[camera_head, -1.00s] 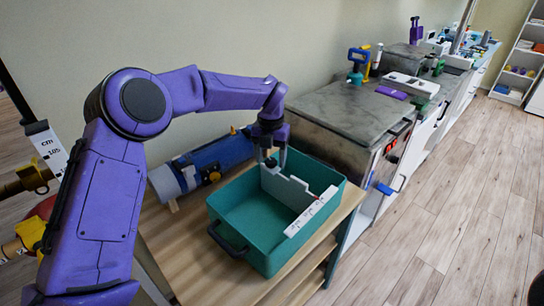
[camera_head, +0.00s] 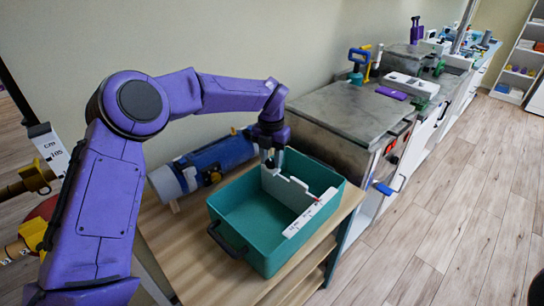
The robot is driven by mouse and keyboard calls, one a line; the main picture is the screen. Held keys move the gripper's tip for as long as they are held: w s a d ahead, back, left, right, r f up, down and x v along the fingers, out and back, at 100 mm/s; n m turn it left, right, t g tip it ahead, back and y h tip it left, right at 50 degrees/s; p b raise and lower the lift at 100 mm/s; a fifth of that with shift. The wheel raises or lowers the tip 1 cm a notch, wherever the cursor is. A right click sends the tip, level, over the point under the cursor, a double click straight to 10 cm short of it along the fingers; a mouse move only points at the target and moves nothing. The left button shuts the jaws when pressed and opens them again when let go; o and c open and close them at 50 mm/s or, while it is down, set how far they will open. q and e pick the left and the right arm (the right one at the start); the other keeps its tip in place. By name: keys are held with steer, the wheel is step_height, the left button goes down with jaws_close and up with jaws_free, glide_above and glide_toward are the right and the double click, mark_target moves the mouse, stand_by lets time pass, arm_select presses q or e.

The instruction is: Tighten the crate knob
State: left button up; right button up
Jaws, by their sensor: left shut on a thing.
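A teal crate (camera_head: 236,229) stands on a wooden table, with a white divider (camera_head: 300,215) inside it. My left gripper (camera_head: 271,161) points down at the crate's back wall, near the far end of the divider. Its fingers are shut on the small dark crate knob (camera_head: 270,164), which they mostly hide. My right gripper is out of view.
A blue cylinder (camera_head: 220,158) lies behind the crate, by the wall. A grey-topped cabinet (camera_head: 345,110) stands close to its right. The wooden table (camera_head: 190,250) has bare room left of the crate. The floor at right is clear.

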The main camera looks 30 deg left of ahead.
arm_select(q)
steer(key=m+p, duration=0.2)
steer(key=m, duration=0.1)
steer(key=shift+r+p, duration=0.25)
steer(key=shift+p, duration=0.1)
steer(key=m+p, duration=0.2)
steer(key=m, duration=0.2)
steer(key=shift+p, duration=0.35)
steer(key=m+p, duration=0.2)
steer(key=m, duration=0.1)
steer(key=shift+m, duration=0.3)
steer(key=m+p, duration=0.2)
steer(key=m, duration=0.1)
steer(key=shift+f+m, duration=0.1)
steer(key=shift+m, duration=0.2)
steer(key=m+p, duration=0.1)
steer(key=m, duration=0.2)
steer(key=shift+m+p, duration=0.3)
steer(key=m+p, duration=0.1)
steer(key=m, duration=0.2)
steer(key=shift+m, duration=0.4)
steer(key=m+p, duration=0.1)
steer(key=m, duration=0.3)
steer(key=shift+f, duration=0.1)
steer(key=shift+m+p, duration=0.35)
steer(key=shift+m, duration=1.65)
